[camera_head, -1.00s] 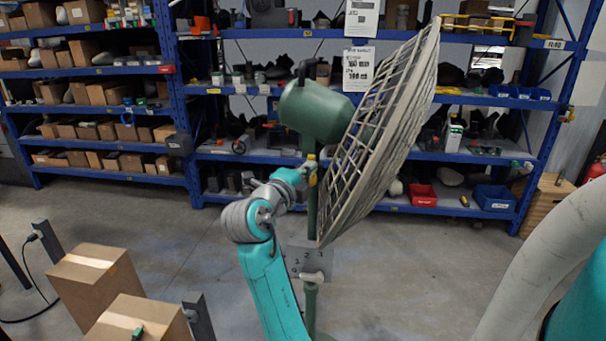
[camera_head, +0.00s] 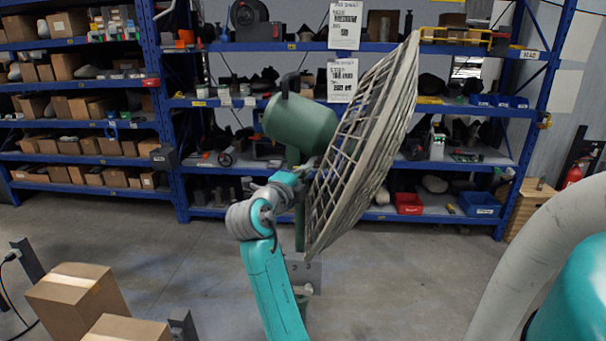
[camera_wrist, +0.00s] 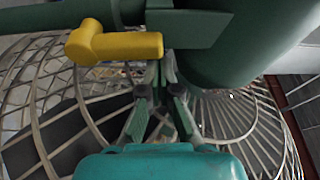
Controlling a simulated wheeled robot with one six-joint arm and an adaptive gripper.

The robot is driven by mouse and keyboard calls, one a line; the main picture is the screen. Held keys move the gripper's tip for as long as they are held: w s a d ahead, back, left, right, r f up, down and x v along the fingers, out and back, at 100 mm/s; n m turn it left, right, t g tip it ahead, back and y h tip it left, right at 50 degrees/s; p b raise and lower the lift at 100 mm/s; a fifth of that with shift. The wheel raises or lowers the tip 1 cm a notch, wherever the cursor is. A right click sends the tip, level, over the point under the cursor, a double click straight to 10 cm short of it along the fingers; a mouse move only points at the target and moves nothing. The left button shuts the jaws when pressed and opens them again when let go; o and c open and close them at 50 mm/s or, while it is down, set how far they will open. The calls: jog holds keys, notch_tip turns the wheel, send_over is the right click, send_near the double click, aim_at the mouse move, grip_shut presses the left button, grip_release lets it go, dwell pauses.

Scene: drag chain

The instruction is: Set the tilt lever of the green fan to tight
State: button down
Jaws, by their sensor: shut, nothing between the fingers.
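In the head view my wrist is beside the fan post under the motor housing; the fingertips and lever are hidden there.
Cardboard boxes (camera_head: 78,300) stand at the lower left. Blue shelving (camera_head: 170,120) with bins and boxes lines the back. A grey plate (camera_head: 303,272) is on the fan post, partly covered. The grille is close to my wrist on the right. Floor between the fan and shelves is clear.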

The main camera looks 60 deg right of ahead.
aim_at(293, 165)
jog(key=shift+w+a+n, duration=0.1)
jog(key=shift+w+n, duration=0.2)
jog(key=shift+n, duration=0.2)
jog(key=w+n+h, duration=0.1)
jog(key=n, duration=0.1)
jog(key=w+a+n+t, duration=0.1)
jog(key=w+n, duration=0.1)
jog(key=n, duration=0.1)
jog(key=shift+a+f+n+h, duration=0.15)
jog(key=shift+n+h, duration=0.15)
jog(key=shift+h, duration=0.1)
jog(key=w+n+t, duration=0.1)
jog(key=n, duration=0.1)
jog(key=w+f+n+t, duration=0.1)
jog(key=n, duration=0.1)
jog(key=w+a+n+h, duration=0.1)
jog(key=n, duration=0.1)
jog(key=shift+a+f+n+t, duration=0.1)
jog(key=shift+f+n+t, duration=0.25)
jog(key=shift+n+t, duration=0.05)
jog(key=shift+s+f, duration=0.1)
